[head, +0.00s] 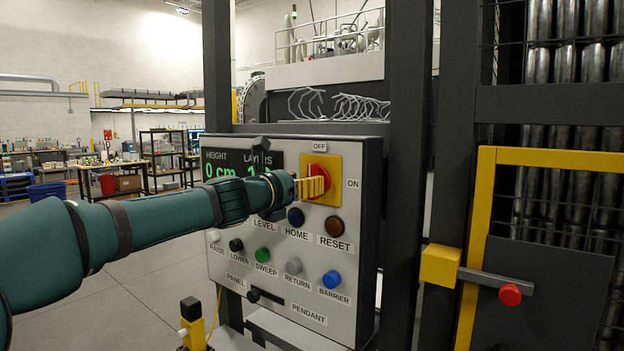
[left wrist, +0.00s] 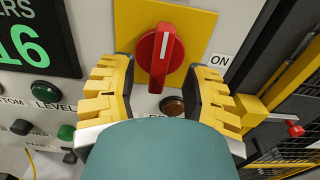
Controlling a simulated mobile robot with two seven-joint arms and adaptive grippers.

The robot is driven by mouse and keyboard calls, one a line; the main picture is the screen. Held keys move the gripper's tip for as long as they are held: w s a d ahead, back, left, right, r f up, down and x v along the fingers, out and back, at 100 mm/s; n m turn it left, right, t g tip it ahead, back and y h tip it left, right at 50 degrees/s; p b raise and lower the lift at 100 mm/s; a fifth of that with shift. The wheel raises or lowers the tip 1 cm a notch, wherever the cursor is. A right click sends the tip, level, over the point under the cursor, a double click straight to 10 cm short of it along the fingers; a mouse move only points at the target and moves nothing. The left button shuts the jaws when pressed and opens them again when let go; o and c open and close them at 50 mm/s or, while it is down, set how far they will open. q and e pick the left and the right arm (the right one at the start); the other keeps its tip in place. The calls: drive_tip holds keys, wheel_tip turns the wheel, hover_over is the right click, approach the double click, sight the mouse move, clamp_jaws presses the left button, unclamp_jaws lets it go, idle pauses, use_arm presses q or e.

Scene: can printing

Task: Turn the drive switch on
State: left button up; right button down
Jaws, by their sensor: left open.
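The drive switch (head: 329,178) is a red rotary knob on a yellow plate, with an OFF label above it and an ON label to its right. In the left wrist view the knob (left wrist: 160,50) has a white line that stands nearly upright, toward the OFF side. My left gripper (head: 316,186) is in front of the switch and partly covers it in the head view. In the left wrist view its yellow fingers (left wrist: 158,85) are open, one on each side of the knob's lower part. I see no finger touching the knob. My right gripper is out of view.
A dark post stands right of the panel, then a yellow-framed gate (head: 482,230) with a red-knobbed latch (head: 510,294).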

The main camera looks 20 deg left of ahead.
sight(312, 200)
use_arm(q)
drive_tip(key=shift+p+x, duration=0.3)
drive_tip(key=shift+x, duration=1.4)
clamp_jaws()
